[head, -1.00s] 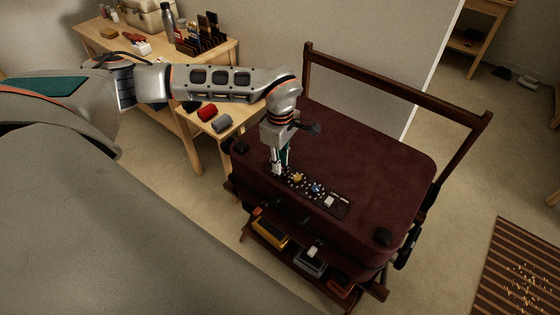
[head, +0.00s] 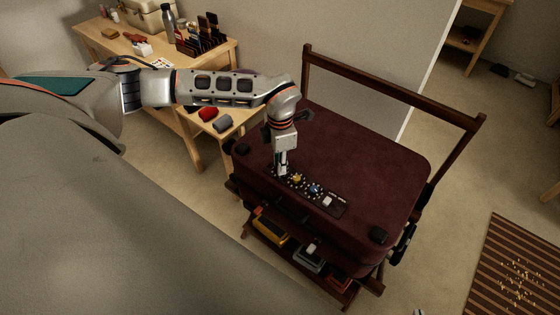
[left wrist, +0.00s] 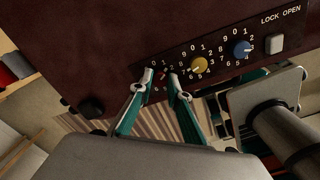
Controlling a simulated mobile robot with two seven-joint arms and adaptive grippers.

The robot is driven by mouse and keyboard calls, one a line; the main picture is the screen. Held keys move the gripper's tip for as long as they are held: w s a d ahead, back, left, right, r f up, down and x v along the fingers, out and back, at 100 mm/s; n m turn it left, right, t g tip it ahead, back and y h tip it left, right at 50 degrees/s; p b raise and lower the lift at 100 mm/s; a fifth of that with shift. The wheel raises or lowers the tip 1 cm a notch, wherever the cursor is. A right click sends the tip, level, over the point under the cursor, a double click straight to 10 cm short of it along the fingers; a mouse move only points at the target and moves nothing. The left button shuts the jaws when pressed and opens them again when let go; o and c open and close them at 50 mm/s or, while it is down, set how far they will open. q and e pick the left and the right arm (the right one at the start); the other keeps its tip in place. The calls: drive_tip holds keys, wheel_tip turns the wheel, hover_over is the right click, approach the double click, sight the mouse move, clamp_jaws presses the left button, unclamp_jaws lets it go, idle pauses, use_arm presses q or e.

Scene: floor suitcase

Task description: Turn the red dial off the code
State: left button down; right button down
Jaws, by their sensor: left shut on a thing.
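The maroon suitcase (head: 365,160) lies flat on a wooden rack, with a black dial panel (head: 335,206) along its near edge. My left gripper (head: 281,172) points down at the panel's left end. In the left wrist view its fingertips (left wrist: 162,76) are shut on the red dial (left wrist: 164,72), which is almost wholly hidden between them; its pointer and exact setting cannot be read. Right of it are the yellow dial (left wrist: 198,65), the blue dial (left wrist: 242,48) and a pale square button (left wrist: 274,44) under the words LOCK OPEN. My right gripper is not in view.
The wooden rack's rail (head: 395,88) rises behind the suitcase. A wooden table (head: 215,52) with a bottle, a case and a dark organizer stands at the back left. A red roll (head: 208,114) and a grey roll (head: 223,123) lie nearby. A striped mat (head: 515,270) is at right.

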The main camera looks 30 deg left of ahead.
use_arm(q)
drive_tip(key=shift+n+p, duration=0.3)
drive_tip(key=shift+n, duration=1.7)
drive_tip(key=c, duration=1.9)
unclamp_jaws()
wheel_tip(320, 180, up, 12)
